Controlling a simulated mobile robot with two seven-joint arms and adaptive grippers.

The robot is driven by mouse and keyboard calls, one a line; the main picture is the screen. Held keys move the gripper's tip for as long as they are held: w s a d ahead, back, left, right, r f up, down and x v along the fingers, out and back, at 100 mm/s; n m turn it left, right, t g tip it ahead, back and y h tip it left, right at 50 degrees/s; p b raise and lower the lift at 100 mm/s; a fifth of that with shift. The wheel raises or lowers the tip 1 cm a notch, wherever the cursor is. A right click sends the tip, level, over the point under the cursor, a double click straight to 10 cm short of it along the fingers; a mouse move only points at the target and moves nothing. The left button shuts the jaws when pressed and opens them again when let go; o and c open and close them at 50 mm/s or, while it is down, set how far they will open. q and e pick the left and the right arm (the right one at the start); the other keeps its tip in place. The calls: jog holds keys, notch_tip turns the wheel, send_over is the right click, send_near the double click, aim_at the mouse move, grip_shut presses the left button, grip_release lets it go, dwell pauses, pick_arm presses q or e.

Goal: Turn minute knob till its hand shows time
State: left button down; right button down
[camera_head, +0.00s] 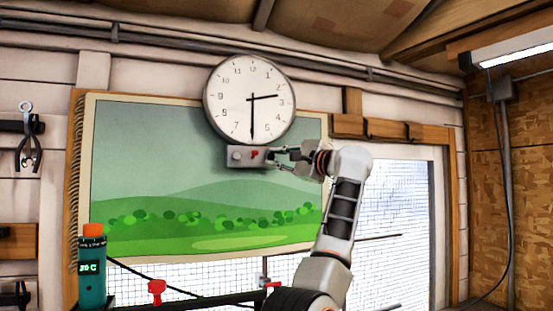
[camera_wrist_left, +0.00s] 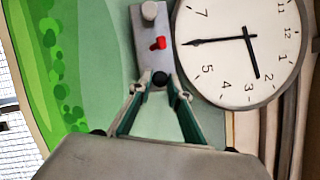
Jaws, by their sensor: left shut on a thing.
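No label marks the minute knob. My right gripper is not in view.
The landscape picture (camera_head: 140,170) hangs behind the box. A teal bottle (camera_head: 92,275) with an orange cap stands at lower left. Pliers (camera_head: 28,140) hang on the left wall. A red-handled item (camera_head: 157,291) is at the bottom. A window (camera_head: 400,230) is at right.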

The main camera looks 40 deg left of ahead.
pick_arm(q)
jog(key=c, duration=1.9)
grip_release()
jog(key=s+d+f, duration=0.1)
jog(key=d, duration=1.1)
jog(key=shift+f, duration=0.3)
jog(key=shift+s, duration=0.1)
